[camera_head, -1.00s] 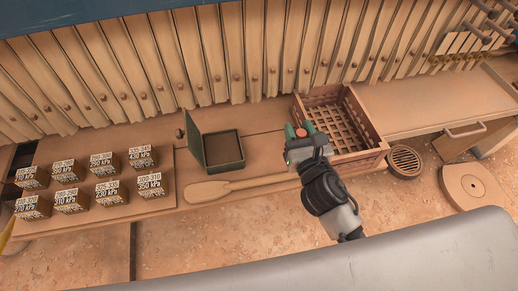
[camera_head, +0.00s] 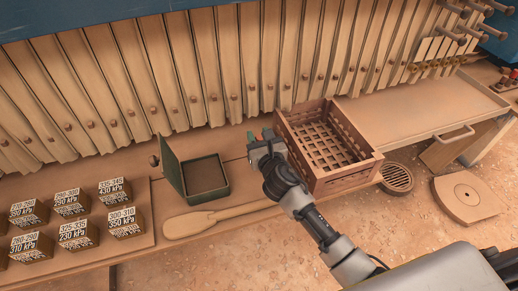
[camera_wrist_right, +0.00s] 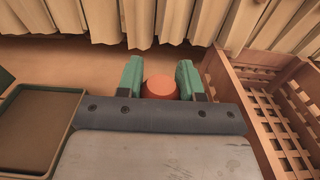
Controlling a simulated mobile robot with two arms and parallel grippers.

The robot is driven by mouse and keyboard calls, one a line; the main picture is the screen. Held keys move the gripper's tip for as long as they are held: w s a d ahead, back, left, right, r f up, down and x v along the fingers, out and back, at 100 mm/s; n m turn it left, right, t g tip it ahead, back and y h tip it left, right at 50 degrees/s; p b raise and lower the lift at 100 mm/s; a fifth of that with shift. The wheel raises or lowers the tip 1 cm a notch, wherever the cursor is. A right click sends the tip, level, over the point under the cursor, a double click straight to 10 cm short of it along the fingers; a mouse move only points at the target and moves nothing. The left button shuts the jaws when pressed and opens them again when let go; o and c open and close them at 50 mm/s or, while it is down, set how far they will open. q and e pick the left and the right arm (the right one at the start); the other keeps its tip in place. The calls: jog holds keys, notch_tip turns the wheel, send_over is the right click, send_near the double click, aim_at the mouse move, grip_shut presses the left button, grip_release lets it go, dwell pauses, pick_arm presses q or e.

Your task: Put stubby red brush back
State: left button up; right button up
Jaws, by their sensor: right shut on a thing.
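My right gripper (camera_head: 264,138) is between the open green box and the wooden crate in the head view, just left of the crate's near-left side. In the right wrist view, its green fingers (camera_wrist_right: 160,80) are shut on a round orange-red thing (camera_wrist_right: 160,87), seemingly the stubby red brush. Only its rounded end shows there; bristles and the rest are hidden. In the head view a small bit of red (camera_head: 268,134) shows at the fingertips. My left gripper is not in view.
The slatted wooden crate (camera_head: 350,181) looks empty. The green box (camera_head: 223,190) has its lid up. A wooden paddle (camera_head: 190,225) lies in front. Labelled blocks (camera_head: 126,223) stand at left.

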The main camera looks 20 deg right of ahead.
jog(key=shift+f+b, duration=0.5)
jog(key=shift+f, duration=1.1)
jog(key=shift+f, duration=0.15)
jog(key=o, duration=1)
jog(key=shift+s, duration=0.2)
jog(key=s, duration=1.1)
jog(key=shift+s+d+r, duration=0.15)
jog(key=shift+s+r, duration=0.1)
jog(key=shift+s, duration=0.1)
